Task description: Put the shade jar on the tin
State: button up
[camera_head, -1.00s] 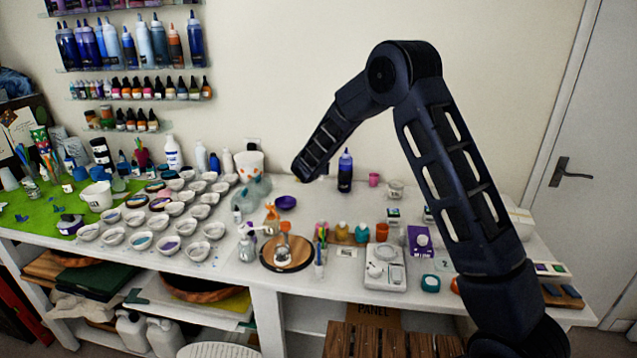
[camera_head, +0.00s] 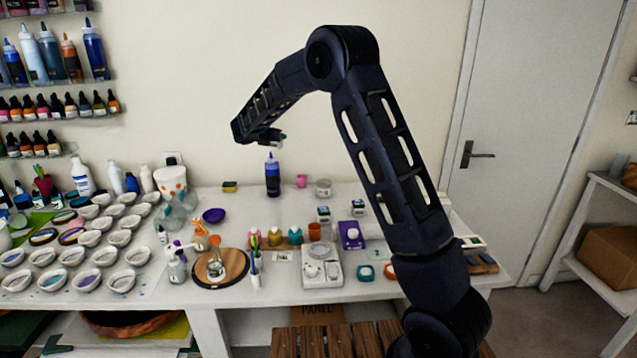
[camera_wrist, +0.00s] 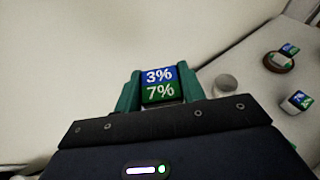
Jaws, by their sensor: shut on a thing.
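My gripper (camera_wrist: 158,88) is shut on a small jar (camera_wrist: 159,86) with a blue and green label reading 3% and 7%, which looks like the shade jar. In the head view my gripper (camera_head: 268,138) is high above the back of the bench, and the held jar is small there. The tin (camera_head: 323,188) appears to be the round grey container near the wall, right of the blue bottle. It also shows in the wrist view (camera_wrist: 226,85), lower than and right of the held jar, apart from it.
A tall blue bottle (camera_head: 272,176) stands below my gripper, beside a pink cup (camera_head: 301,181). Two similar labelled small jars (camera_head: 323,213) (camera_head: 358,208) stand in front of the tin. A white scale (camera_head: 321,268) and a purple box (camera_head: 351,236) are nearer the front.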

jog(key=w+d+r+m+g+h, duration=0.2)
jog(key=d+m+g+h, duration=0.15)
jog(key=d, duration=0.75)
jog(key=m+g+h, duration=0.3)
jog(key=m, duration=0.1)
send_over(324, 183)
jog(key=shift+m, duration=0.25)
notch_tip(324, 183, down, 19)
jog(key=shift+w+r, duration=0.1)
jog(key=shift+w, duration=0.05)
jog(key=o, duration=1)
jog(key=shift+o, duration=0.2)
